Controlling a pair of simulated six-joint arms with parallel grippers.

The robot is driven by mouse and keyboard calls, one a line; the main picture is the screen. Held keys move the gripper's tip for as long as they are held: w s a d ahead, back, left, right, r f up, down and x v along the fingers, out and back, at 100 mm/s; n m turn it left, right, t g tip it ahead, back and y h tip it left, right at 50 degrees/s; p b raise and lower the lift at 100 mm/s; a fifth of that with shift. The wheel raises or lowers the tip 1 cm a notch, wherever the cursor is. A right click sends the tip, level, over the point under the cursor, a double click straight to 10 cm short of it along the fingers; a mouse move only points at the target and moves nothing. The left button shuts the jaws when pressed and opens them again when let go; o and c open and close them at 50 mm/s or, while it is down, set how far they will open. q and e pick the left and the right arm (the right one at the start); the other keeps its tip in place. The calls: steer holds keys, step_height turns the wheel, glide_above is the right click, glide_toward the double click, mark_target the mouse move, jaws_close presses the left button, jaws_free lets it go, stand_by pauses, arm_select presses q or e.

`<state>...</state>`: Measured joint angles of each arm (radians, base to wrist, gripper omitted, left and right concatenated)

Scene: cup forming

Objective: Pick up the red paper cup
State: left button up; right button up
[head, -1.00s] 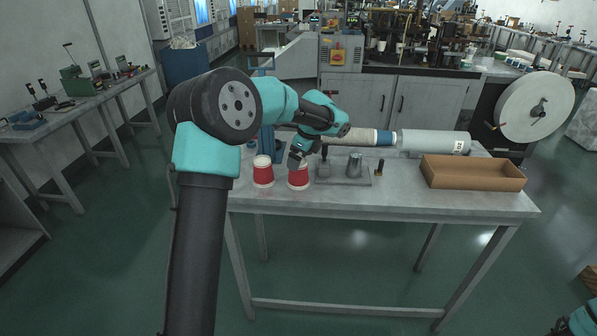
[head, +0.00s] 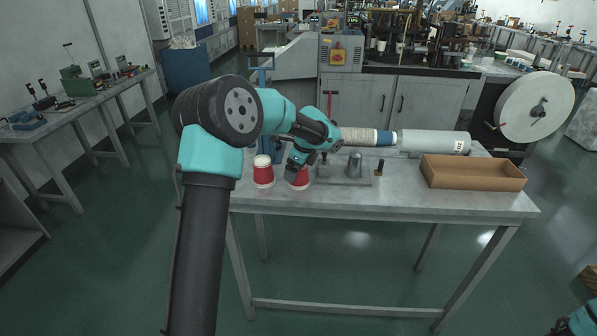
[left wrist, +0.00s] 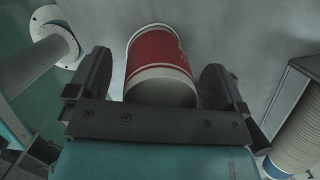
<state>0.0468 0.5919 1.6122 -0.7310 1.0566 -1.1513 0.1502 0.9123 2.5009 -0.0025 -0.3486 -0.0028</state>
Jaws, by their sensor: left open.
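Two red-and-white paper cups stand on the table near its left end: a left cup (head: 263,173) and a right cup (head: 302,181). My left gripper (head: 294,168) is over the right cup and hides part of it. In the left wrist view, the open left gripper (left wrist: 156,65) has its dark fingers on either side of a red paper cup (left wrist: 158,48), with a gap on each side. The cup's pale end faces the wrist. My right gripper is out of view; only a bit of my right arm shows at the bottom right corner.
A blue stand (head: 268,115) rises behind the cups. The table's front strip is clear.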

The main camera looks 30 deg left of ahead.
arm_select(q)
steer(key=c, duration=1)
steer(key=shift+r, duration=1.6)
steer(key=shift+s+d+r, duration=0.15)
steer(key=shift+s+r, duration=0.05)
steer(key=shift+r, duration=0.05)
steer(key=s+d, duration=0.2)
steer(key=s, duration=0.2)
steer(key=s+d+r, duration=0.1)
steer(key=s+d, duration=0.2)
steer(key=s, duration=0.1)
steer(key=s+d, duration=0.3)
steer(key=s, duration=0.2)
steer(key=shift+s+d+r, duration=0.1)
steer(key=shift+r, duration=0.05)
